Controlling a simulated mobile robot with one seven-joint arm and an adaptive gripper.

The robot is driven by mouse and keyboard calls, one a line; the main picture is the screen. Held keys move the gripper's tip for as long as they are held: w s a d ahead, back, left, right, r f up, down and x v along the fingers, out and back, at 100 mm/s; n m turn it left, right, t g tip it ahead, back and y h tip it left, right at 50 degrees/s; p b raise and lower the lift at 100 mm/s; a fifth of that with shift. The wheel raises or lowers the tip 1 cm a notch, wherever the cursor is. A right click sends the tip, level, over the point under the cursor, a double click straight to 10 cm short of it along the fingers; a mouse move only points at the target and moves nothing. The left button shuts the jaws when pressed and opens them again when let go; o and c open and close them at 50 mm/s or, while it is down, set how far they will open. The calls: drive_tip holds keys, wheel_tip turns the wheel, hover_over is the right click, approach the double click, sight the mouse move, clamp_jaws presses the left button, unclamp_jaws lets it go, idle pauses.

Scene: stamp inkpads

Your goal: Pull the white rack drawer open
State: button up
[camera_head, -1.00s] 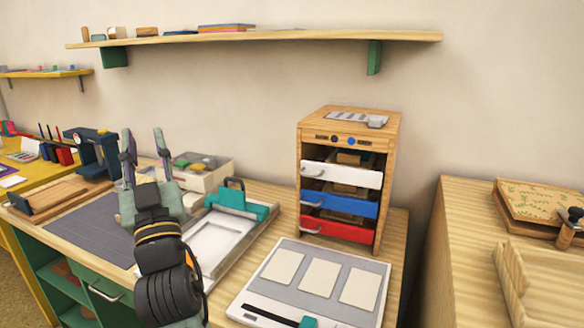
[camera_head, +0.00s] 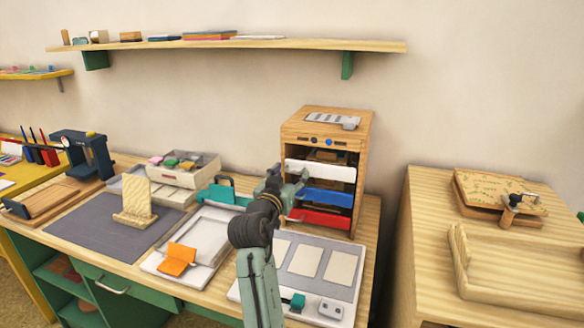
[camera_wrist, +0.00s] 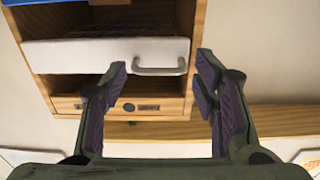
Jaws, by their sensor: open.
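The white drawer (camera_head: 330,172) is the top one of three in the wooden rack (camera_head: 365,143), above the blue drawer (camera_head: 325,198) and red drawer (camera_head: 327,218). Its front looks about in line with the other two. In the wrist view, which shows the rack upside down, the white drawer (camera_wrist: 90,53) has a metal bar handle (camera_wrist: 160,71). My gripper (camera_head: 296,182) is in front of the rack's left side, and hides the handle in the head view. In the wrist view my gripper (camera_wrist: 162,64) is open, with one finger on each side of the handle; contact cannot be told.
A board with pale cards (camera_head: 307,260) lies below my arm. A white tray (camera_head: 205,238), an orange folded card (camera_head: 177,260) and a wooden stand (camera_head: 136,203) are left. A second wooden table (camera_head: 425,200) stands to the right, past a gap.

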drive_tip(key=shift+x, duration=1.2)
drive_tip(key=shift+c, duration=0.5)
drive_tip(key=shift+a, duration=0.2)
clamp_jaws()
